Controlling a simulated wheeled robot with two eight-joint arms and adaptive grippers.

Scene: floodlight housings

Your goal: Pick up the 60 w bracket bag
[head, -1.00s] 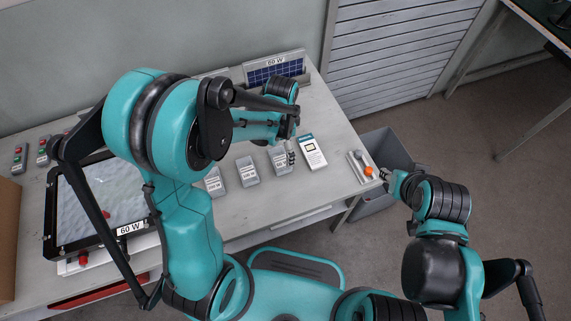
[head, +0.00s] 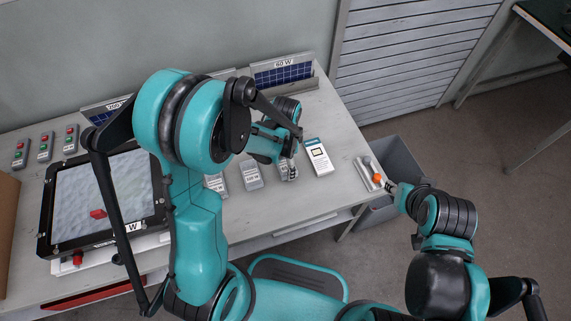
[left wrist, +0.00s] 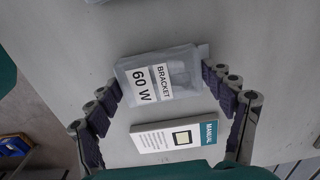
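The 60 W bracket bag (left wrist: 160,75) is a clear grey bag with a white label reading "BRACKET 60 W", lying on the table in the left wrist view. In the head view my left gripper (head: 291,164) is over it and hides most of the bag (head: 288,174). In the left wrist view the fingers of my left gripper (left wrist: 160,88) are spread, one on each side of the bag. I cannot tell whether they touch it. My right gripper (head: 391,186) is beside the orange-topped item at the table's right end; its fingers are too small to read.
A white manual (head: 318,157) lies right of the bag. Other labelled bags (head: 250,173) lie to its left. An orange-topped item (head: 377,178) lies in a small tray (head: 365,174). A floodlight housing (head: 60,190), solar panels (head: 283,72) and a grey bin (head: 400,160) surround the work area.

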